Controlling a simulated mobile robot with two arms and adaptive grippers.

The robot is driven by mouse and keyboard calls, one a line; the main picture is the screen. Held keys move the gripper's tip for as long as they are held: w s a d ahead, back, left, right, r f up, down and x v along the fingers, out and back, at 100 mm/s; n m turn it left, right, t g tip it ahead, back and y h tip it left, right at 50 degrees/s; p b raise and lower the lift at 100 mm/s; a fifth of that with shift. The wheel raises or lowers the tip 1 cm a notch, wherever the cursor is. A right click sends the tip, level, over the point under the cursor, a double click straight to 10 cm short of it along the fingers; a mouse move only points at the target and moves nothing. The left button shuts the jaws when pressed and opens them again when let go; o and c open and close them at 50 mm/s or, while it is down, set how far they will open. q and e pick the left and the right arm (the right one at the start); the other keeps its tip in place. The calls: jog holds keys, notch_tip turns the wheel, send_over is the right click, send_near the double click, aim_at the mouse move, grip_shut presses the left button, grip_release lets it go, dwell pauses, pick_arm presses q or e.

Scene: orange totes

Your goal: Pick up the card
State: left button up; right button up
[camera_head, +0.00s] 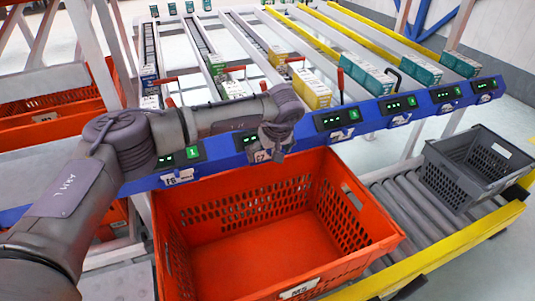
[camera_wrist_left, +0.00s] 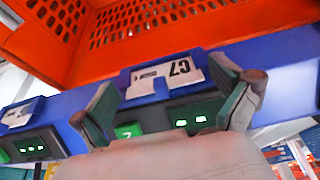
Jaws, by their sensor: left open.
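A white card (camera_wrist_left: 172,70) with a dark printed code sits in a holder on the blue rail, between my fingertips in the left wrist view. In the head view the card (camera_head: 261,156) is partly covered by my left gripper (camera_head: 272,142). In the left wrist view the gripper (camera_wrist_left: 162,78) is open, one finger on each side of the card. The fingers look apart from it; I cannot tell the exact distance. My right gripper is not in view.
An empty orange tote (camera_head: 255,235) stands just in front of the blue rail (camera_head: 300,135), below my left gripper. A grey crate (camera_head: 470,165) sits on rollers at the right. Several boxes, such as a yellow one (camera_head: 312,90), stand in lanes behind the rail.

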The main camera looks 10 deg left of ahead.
pick_arm(q)
jog(key=c, duration=0.6)
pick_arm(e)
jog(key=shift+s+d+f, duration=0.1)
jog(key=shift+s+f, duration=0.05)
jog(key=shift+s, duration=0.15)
pick_arm(q)
jog(key=shift+o, duration=0.2)
jog(key=shift+r, duration=0.1)
jog(key=shift+r, duration=0.5)
jog(key=s+d+r, duration=0.2)
jog(key=d+r, duration=0.8)
jog(key=d, duration=0.1)
jog(key=shift+d+p, duration=0.25)
jog(key=shift+p, duration=0.05)
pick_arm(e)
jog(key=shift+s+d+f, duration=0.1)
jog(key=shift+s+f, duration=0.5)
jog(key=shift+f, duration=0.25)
